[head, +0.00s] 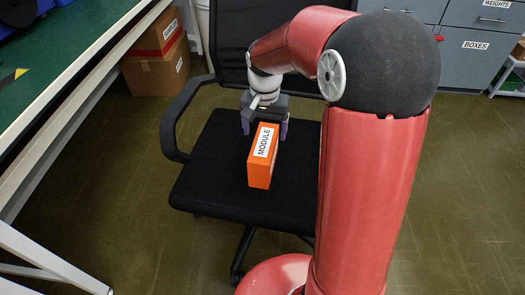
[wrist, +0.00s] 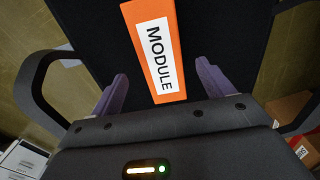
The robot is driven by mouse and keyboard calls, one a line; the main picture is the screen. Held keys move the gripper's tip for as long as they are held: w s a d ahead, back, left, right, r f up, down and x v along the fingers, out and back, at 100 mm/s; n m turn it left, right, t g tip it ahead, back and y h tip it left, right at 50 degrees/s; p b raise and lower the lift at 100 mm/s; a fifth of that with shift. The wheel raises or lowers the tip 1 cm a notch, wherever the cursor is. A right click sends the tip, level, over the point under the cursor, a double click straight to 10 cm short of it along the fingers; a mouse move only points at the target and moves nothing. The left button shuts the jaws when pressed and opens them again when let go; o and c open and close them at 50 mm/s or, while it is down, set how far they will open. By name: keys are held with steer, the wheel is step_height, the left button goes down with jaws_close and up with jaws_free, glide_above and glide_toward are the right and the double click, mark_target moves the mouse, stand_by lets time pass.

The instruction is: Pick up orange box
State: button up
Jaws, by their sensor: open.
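The orange box (head: 260,170) with a white "MODULE" label stands on the black seat of an office chair (head: 205,180). My gripper (head: 264,132) is above the seat at the box's far end, with its fingers pointing down. In the wrist view the orange box (wrist: 157,50) runs up from between the two purple fingers of my gripper (wrist: 160,92). The fingers are apart, one on each side of the box's near end, with a dark gap on both sides. Whether the box's lower part touches anything besides the seat is hidden.
The chair's armrest (head: 176,120) curves up left of the box. A green-topped table (head: 75,55) runs along the left. Cardboard boxes (head: 155,75) stand on the floor behind. Grey cabinets (head: 460,65) stand at the back right. The floor (head: 455,200) at right is clear.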

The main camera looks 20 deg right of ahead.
mark_target(264, 142)
step_height(264, 142, down, 8)
steer(key=shift+w+r, duration=0.1)
steer(key=c, duration=1.2)
steer(key=shift+r, duration=0.1)
